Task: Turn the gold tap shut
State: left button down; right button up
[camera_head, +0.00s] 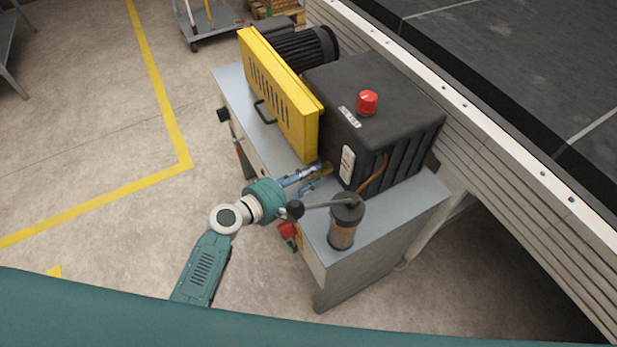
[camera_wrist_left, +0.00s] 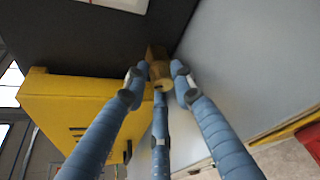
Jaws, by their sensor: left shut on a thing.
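The gold tap (camera_head: 327,169) is a small brass piece at the foot of the black ribbed housing, on the grey cabinet top. It is partly hidden by my fingers in the head view. In the left wrist view the gold tap (camera_wrist_left: 157,52) is a blocky brass shape against the dark housing. My left gripper (camera_head: 314,178) reaches in from the left, low over the cabinet top. In the left wrist view its blue fingers (camera_wrist_left: 158,75) are closed around the tap, two at the sides and one below. My right gripper is in neither view.
A yellow slotted guard (camera_head: 280,95) with a black handle stands beyond my gripper. The black housing (camera_head: 370,130) has a red knob. A lever pump (camera_head: 342,222) stands at the near corner, its arm reaching toward my wrist. A red button (camera_head: 288,230) is on the cabinet's side.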

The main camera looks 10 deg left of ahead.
pick_arm(q)
jog(key=shift+s+d+f, duration=0.15)
jog(key=shift+s+d, duration=0.05)
jog(key=shift+d, duration=0.05)
jog(key=c, duration=1.5)
grip_release()
jog(key=shift+c, duration=0.2)
jog(key=shift+a, duration=0.1)
jog(key=shift+s+a, duration=0.2)
jog(key=shift+a, duration=0.05)
jog(key=v, duration=1.1)
jog(key=shift+s+r, duration=0.15)
jog(key=shift+r, duration=0.15)
